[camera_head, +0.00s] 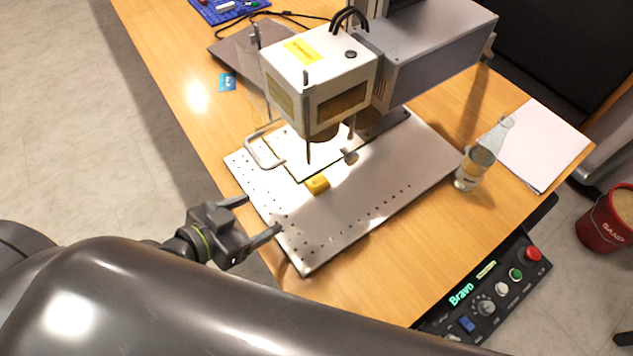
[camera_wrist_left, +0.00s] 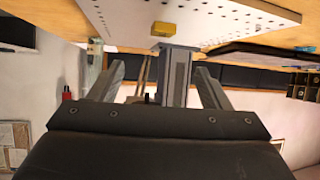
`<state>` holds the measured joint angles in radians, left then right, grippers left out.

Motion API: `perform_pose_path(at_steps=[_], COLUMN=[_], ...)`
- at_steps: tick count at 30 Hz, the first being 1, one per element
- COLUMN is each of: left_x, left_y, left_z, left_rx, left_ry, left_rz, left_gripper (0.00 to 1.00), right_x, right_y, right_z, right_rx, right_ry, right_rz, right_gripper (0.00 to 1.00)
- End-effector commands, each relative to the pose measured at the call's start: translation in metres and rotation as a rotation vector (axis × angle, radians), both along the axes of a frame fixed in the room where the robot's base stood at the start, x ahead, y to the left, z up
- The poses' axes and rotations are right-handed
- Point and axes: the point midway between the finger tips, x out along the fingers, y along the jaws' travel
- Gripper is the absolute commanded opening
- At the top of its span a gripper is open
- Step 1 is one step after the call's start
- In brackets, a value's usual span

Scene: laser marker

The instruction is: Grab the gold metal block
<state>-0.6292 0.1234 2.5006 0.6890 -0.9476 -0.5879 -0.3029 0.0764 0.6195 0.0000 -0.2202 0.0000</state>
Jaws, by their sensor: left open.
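The gold metal block (camera_head: 317,184) lies on the perforated metal base plate (camera_head: 345,222) of the laser marker, in front of the marker's head (camera_head: 318,85). It also shows in the left wrist view (camera_wrist_left: 163,29), near the top of the picture. My left gripper (camera_head: 262,216) is open and empty at the left edge of the plate, its fingers pointing toward the plate. It is apart from the block, to its lower left. In the left wrist view its two fingers (camera_wrist_left: 160,90) stand spread below the block. My right gripper is not in view.
A clear bottle (camera_head: 483,155) stands right of the plate beside white paper (camera_head: 537,143). A metal handle (camera_head: 262,150) rises at the plate's left. A control panel (camera_head: 487,300) sits at the table's front right. The plate's front part is clear.

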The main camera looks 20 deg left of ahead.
Motion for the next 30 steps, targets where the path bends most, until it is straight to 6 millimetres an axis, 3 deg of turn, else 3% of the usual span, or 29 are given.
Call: perform_pose_path(at_steps=[5, 18, 30], left_x=[0.017, 0.083, 0.108], left_y=[-0.008, -0.041, -0.050], left_z=[-0.006, -0.048, -0.064], left_rx=[-0.009, -0.005, -0.003], left_ry=[-0.012, -0.007, -0.006], left_rz=[0.001, 0.000, -0.002], left_gripper=[0.71, 0.71, 0.71], right_x=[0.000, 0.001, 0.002], right_y=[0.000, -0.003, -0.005], right_z=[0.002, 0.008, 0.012], right_rx=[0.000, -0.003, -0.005], right_ry=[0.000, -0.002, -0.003], right_rz=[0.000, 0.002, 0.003], right_gripper=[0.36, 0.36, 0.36])
